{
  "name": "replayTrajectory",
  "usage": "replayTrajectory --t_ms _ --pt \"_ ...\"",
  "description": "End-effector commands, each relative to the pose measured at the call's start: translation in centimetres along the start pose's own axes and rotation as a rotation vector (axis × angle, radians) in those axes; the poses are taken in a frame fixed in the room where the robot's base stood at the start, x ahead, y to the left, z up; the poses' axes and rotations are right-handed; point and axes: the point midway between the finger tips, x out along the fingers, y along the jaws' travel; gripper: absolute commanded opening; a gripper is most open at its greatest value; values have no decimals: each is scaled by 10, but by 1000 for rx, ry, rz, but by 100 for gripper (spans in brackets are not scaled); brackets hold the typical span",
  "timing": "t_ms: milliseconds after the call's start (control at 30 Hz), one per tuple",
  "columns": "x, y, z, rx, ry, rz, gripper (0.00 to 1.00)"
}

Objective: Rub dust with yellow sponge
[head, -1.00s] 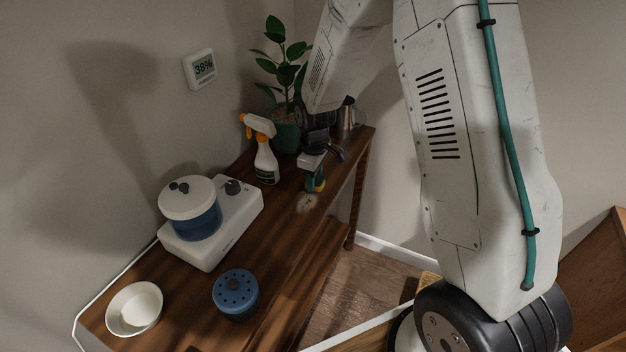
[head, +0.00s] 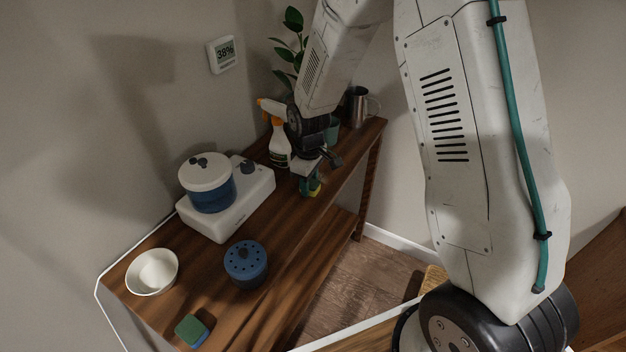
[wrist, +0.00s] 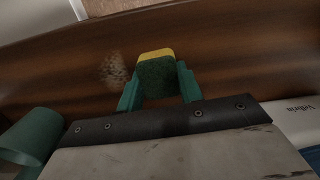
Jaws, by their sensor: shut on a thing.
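My gripper (head: 309,184) is shut on the yellow sponge (wrist: 156,54), which has a yellow edge and a dark green face. The sponge sits between the green fingers in the wrist view and shows small in the head view (head: 316,187). It is low over the wooden table top; I cannot tell whether it touches the wood. A pale, speckled dust patch (wrist: 114,70) lies on the wood just left of the sponge in the wrist view, apart from it. In the head view the dust is not visible and seems hidden by my gripper.
A spray bottle (head: 279,143) and a plant (head: 292,58) stand near my gripper, with a metal mug (head: 357,107) behind. A white device with a blue pot (head: 209,190), a blue perforated container (head: 246,263), a white bowl (head: 152,272) and a blue-green sponge (head: 192,331) are nearer.

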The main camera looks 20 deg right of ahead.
Motion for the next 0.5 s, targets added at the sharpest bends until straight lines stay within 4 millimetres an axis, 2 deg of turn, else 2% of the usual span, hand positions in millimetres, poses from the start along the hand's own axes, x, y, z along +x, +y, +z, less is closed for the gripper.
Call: replayTrajectory --t_ms 300,367,500 --pt "-4 -9 -4 11 -1 -1 15" --pt "-22 -8 -4 11 4 3 15" --pt "-32 -7 -2 13 1 1 15"
